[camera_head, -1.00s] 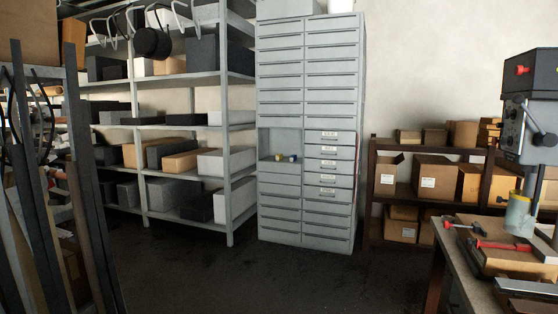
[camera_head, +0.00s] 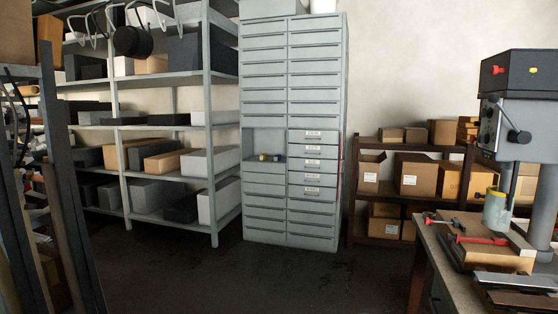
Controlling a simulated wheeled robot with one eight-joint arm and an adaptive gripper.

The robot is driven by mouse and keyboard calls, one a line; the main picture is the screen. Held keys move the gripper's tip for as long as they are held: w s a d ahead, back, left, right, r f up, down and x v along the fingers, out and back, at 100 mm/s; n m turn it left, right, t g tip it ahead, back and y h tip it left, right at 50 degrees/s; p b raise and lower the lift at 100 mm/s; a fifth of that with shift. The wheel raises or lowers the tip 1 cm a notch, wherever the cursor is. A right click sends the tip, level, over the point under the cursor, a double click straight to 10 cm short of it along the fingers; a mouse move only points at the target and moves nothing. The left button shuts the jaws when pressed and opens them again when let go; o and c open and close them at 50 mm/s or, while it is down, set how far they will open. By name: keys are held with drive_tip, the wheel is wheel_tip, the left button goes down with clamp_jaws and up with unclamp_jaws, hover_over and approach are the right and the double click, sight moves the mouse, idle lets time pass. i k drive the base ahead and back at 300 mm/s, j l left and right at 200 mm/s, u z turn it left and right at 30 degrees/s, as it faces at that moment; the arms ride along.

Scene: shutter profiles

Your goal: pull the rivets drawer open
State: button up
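A tall grey drawer cabinet (camera_head: 292,212) stands against the back wall, a little right of the middle of the view. It has two columns of shallow drawers, all apparently shut. Several drawers in the right column carry white labels (camera_head: 313,160), too small to read, so I cannot tell which one is the rivets drawer. In the left column an open recess (camera_head: 265,145) holds small yellow and blue items. My gripper is not in view.
Grey shelving (camera_head: 213,150) with boxes stands left of the cabinet, dark racks at the near left. A brown shelf (camera_head: 400,145) with cartons stands right. A workbench (camera_head: 430,235) with a drill press (camera_head: 518,110) is at the near right. The dark floor (camera_head: 250,280) ahead is clear.

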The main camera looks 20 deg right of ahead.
sight(306, 150)
drive_tip(key=i+l+z, duration=0.4)
drive_tip(key=i+z, duration=0.55)
drive_tip(key=i, duration=0.15)
drive_tip(key=i+z, duration=0.1)
drive_tip(key=i, duration=1.9)
